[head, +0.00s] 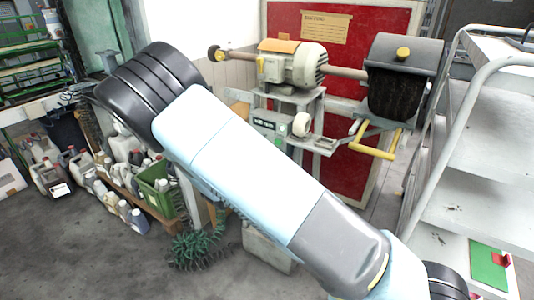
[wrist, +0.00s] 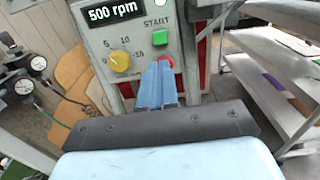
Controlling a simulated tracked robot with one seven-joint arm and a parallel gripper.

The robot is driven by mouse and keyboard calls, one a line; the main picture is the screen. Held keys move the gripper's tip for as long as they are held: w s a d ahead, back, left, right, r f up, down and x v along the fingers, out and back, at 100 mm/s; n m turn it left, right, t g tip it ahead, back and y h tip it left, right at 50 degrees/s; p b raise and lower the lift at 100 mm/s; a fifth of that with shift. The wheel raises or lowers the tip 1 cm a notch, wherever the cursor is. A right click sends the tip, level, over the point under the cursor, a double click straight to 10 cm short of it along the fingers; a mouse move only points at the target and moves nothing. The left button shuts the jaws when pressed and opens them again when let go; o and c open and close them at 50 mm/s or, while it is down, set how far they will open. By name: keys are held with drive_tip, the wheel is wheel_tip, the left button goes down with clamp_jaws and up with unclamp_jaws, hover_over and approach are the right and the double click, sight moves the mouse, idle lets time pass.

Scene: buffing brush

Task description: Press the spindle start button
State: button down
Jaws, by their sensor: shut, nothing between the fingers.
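The control panel (wrist: 136,30) fills the upper middle of the wrist view. Its display (wrist: 110,12) reads 500 rpm. The green square button (wrist: 162,37) sits under the word START. A yellow knob (wrist: 120,62) is on the left of the panel, and a red button (wrist: 167,62) is below the green one, partly hidden by my fingertips. My gripper (wrist: 159,68) is shut and empty, its blue fingers together, just below the green button in the picture. Whether the tips touch the panel cannot be told. In the head view the buffing machine (head: 290,65) stands beyond my arm, and my gripper is hidden.
The brush (head: 398,95) hangs under a dark hood at right, with a yellow handle (head: 375,150) below. A grey shelf cart (head: 480,150) stands at far right. Bottles and a green crate (head: 158,188) are at left. Gauges (wrist: 25,75) show left in the wrist view.

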drive_tip(key=shift+v, duration=1.4)
drive_tip(key=s+d+r+m+g, duration=0.4)
drive_tip(key=d+r+m, duration=0.15)
drive_tip(key=d, duration=0.25)
drive_tip(key=s+d+r+m+g+y, duration=0.1)
drive_tip(key=s+d+r+m+g, duration=0.25)
drive_tip(key=d+m, duration=0.35)
drive_tip(key=s+d+r+m+g, duration=0.3)
drive_tip(key=d+r+m+g, duration=0.15)
drive_tip(key=d, duration=0.35)
drive_tip(key=s+d+r+m+t+y, duration=0.1)
drive_tip(key=s+r+m+y, duration=0.3)
drive_tip(key=s, duration=0.6)
drive_tip(key=s+d+r+m+t+y, duration=0.1)
drive_tip(key=s+d+r+m+y, duration=0.2)
drive_tip(key=s+r+m+y, duration=0.2)
drive_tip(key=s+r+m, duration=0.3)
drive_tip(key=s+r, duration=0.3)
drive_tip(key=shift+s+t, duration=0.3)
drive_tip(key=shift+s, duration=0.05)
